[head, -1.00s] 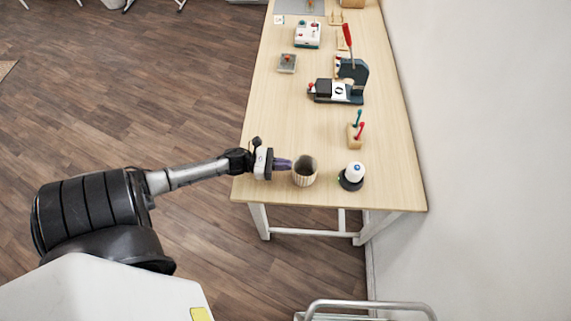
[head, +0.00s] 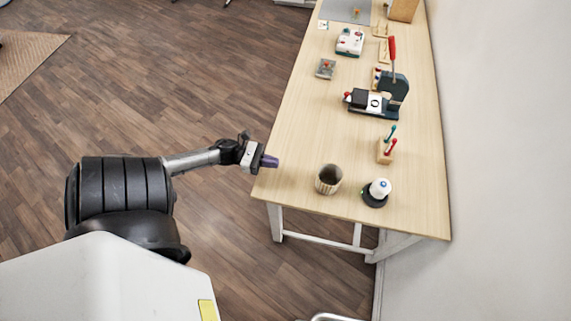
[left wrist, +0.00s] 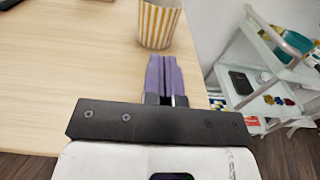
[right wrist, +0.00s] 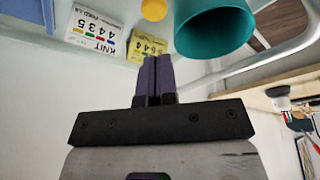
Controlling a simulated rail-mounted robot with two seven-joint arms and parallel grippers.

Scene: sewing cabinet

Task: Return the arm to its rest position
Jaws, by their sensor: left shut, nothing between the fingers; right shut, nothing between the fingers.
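My left gripper (head: 270,161) is at the near left edge of the wooden table (head: 290,150) in the head view. Its purple fingers are together and hold nothing. In the left wrist view its fingers (left wrist: 163,72) point toward a striped cup (left wrist: 158,24) and are apart from it. The same cup (head: 328,179) stands upright on the table, to the right of the gripper. My right gripper (right wrist: 155,75) shows only in the right wrist view, with its purple fingers shut and empty.
A white-topped dark round device (head: 377,192) stands beside the cup. A wooden tool holder (head: 386,150) and a press with a red handle (head: 385,98) are farther back. A white shelf cart (left wrist: 265,75) is right of the table. A teal cup (right wrist: 213,30) is near my right gripper.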

